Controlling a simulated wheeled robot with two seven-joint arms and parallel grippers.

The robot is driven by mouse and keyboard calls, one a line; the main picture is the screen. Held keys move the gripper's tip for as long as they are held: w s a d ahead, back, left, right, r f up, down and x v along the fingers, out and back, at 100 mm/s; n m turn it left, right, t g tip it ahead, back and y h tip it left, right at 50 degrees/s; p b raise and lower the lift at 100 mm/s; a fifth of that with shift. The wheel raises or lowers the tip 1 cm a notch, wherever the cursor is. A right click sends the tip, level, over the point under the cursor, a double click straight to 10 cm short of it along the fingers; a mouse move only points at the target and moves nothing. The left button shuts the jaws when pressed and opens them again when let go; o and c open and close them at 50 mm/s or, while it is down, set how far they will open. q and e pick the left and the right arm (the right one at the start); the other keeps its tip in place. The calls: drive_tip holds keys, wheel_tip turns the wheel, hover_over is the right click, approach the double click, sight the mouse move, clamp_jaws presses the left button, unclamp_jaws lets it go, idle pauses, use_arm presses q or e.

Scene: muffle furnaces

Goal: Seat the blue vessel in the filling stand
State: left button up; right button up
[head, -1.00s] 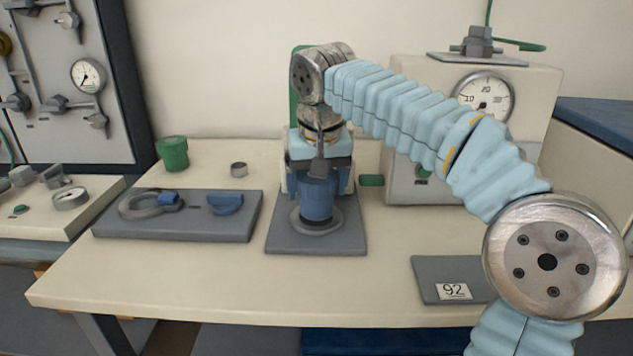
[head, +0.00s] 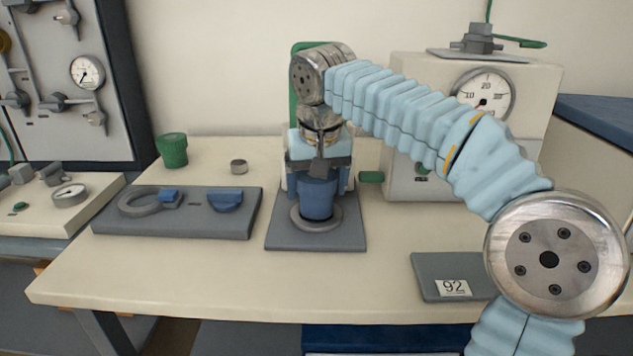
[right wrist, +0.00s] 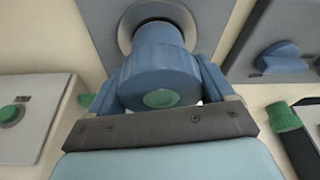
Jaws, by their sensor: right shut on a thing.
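The blue vessel (head: 317,199) is upright at the grey filling stand (head: 285,240), with its lower end at the stand's round ring (head: 334,222). My right gripper (head: 318,178) reaches down from above and is shut on the vessel's upper part. In the right wrist view the blue vessel (right wrist: 160,75) lies between the two fingers (right wrist: 162,88), and its lower end meets the round ring (right wrist: 126,32). How deep the vessel sits in the ring is hidden. My left gripper is not in view.
Left of the stand is a grey plate (head: 110,225) with a ring and blue parts. A gauge box (head: 430,100) stands right, and a plate marked 92 (head: 430,270) lies in front.

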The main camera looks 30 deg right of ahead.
drive_tip(key=shift+f, duration=0.3)
idle(0.5)
idle(0.3)
drive_tip(key=o, duration=1.3)
drive_tip(key=p+v, duration=0.3)
drive_tip(key=v, duration=1)
drive_tip(key=shift+s+a+r, duration=0.1)
drive_tip(key=shift+s+r, duration=0.1)
drive_tip(key=shift+r, duration=0.15)
